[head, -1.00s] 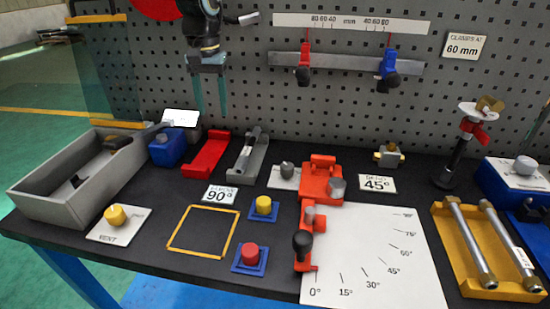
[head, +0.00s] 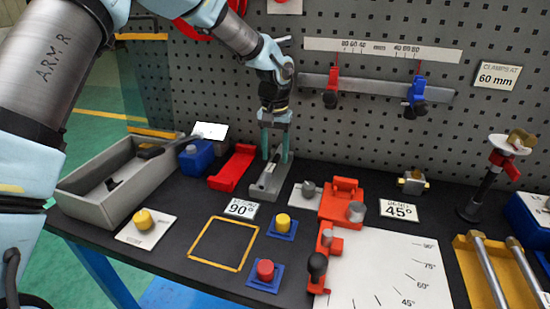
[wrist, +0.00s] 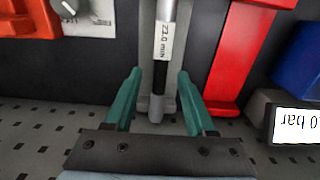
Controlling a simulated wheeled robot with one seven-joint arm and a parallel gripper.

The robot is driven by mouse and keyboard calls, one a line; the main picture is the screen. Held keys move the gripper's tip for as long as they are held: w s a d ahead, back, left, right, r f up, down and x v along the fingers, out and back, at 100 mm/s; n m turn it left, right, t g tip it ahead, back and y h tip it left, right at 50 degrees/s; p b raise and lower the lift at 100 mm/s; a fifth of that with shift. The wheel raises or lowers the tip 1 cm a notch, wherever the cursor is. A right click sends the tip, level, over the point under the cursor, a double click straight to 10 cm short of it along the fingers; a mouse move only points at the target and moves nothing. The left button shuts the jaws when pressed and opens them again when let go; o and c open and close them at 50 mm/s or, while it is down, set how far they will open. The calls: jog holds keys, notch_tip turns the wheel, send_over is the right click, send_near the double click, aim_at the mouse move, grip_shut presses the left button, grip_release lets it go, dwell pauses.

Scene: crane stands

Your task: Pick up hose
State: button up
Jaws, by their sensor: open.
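No thing is plainly recognisable as a hose. A slim silver and black rod-like piece (head: 269,172) with a "23.0 mm" label lies in a grey cradle (head: 258,192) near the pegboard. In the wrist view the labelled piece (wrist: 165,40) runs lengthwise between the fingers, with the cradle (wrist: 147,45) around it. My gripper (head: 275,157) is open over the far end of the cradle, its teal fingers pointing down. In the wrist view my gripper (wrist: 159,82) has one finger on each side of the piece, with gaps, apart from it.
A red cradle (head: 232,168) and a blue container (head: 196,158) stand left of the grey cradle. A grey bin (head: 95,208) holds dark items. A knob on a white plate (head: 305,196) and a red clamp fixture (head: 340,200) stand right. The pegboard (head: 355,115) rises close behind.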

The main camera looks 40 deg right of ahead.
jog(key=shift+f, duration=0.65)
grip_shut()
jog(key=shift+r, duration=0.1)
dwell(0.8)
